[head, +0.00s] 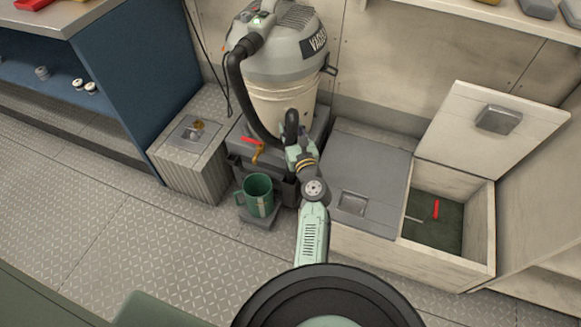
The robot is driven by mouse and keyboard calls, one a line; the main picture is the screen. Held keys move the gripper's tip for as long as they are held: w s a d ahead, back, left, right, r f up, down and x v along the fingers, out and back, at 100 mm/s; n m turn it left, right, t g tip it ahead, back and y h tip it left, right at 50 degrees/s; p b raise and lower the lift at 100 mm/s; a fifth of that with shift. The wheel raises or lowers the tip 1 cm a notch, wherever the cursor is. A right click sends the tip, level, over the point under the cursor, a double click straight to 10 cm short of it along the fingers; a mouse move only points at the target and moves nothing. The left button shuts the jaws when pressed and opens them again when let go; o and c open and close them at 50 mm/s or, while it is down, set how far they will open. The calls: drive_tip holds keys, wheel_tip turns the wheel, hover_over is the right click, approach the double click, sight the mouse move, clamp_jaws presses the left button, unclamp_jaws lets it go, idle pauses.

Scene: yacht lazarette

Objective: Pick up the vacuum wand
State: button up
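A shop vacuum with a grey top (285,48) and a cream drum (282,104) stands on a dark grey base against the back wall. Its black hose (236,88) leaves the top fitting, curves down the left side of the drum and ends behind the end of my arm. A separate vacuum wand cannot be made out; it may be hidden there. My gripper (292,122) is in front of the drum's lower part, by the hose's lower end. It is small and dark, and its fingers cannot be told apart from the hose.
A green mug-like container (258,196) stands below the vacuum's base, left of my arm. A red-handled valve (252,145) is close by. At right is an open bin (481,250) with its lid (494,121) raised.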

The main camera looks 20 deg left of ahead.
drive_tip(key=shift+c, duration=0.5)
drive_tip(key=shift+r, duration=0.1)
drive_tip(key=shift+r, duration=0.2)
wheel_tip(320, 180, up, 28)
drive_tip(key=p, duration=0.7)
drive_tip(key=shift+f, duration=0.25)
